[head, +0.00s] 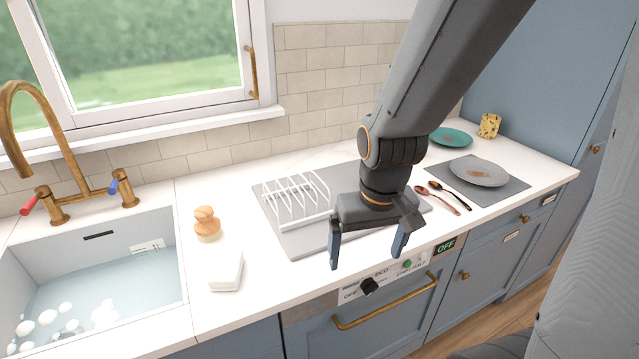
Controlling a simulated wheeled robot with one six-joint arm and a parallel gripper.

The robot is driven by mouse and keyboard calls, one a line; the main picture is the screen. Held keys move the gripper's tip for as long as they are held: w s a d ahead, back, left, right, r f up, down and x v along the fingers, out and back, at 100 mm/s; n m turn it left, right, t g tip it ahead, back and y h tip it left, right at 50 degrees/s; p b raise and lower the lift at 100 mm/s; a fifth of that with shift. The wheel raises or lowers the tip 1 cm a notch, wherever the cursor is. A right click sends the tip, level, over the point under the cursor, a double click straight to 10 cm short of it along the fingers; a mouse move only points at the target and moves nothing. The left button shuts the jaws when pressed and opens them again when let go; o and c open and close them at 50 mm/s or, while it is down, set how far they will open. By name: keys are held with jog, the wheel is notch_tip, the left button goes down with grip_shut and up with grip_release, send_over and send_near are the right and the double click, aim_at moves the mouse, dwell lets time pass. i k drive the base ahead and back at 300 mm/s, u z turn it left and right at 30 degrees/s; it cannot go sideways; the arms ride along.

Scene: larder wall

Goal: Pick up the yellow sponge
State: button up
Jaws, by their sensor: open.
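The yellow sponge (489,125) appears to be the small yellow block with dark spots. It stands upright on the white counter at the far right, beside a teal plate and near the tall blue cabinet. My gripper (368,258) is open and empty, its two dark fingers pointing down near the counter's front edge, by the grey drainer mat. It is well to the left of the sponge and nearer the viewer. The sponge is fully in view.
A grey drainer mat (298,244) bears a white rack (300,200). A brush (207,224), white block (226,271) and water-filled sink (95,285) are left.

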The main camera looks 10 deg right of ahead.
aim_at(226, 270)
jog(key=z, duration=0.05)
jog(key=k, duration=1.15)
jog(key=u, duration=0.95)
jog(key=i, duration=1.05)
jog(key=u, duration=0.1)
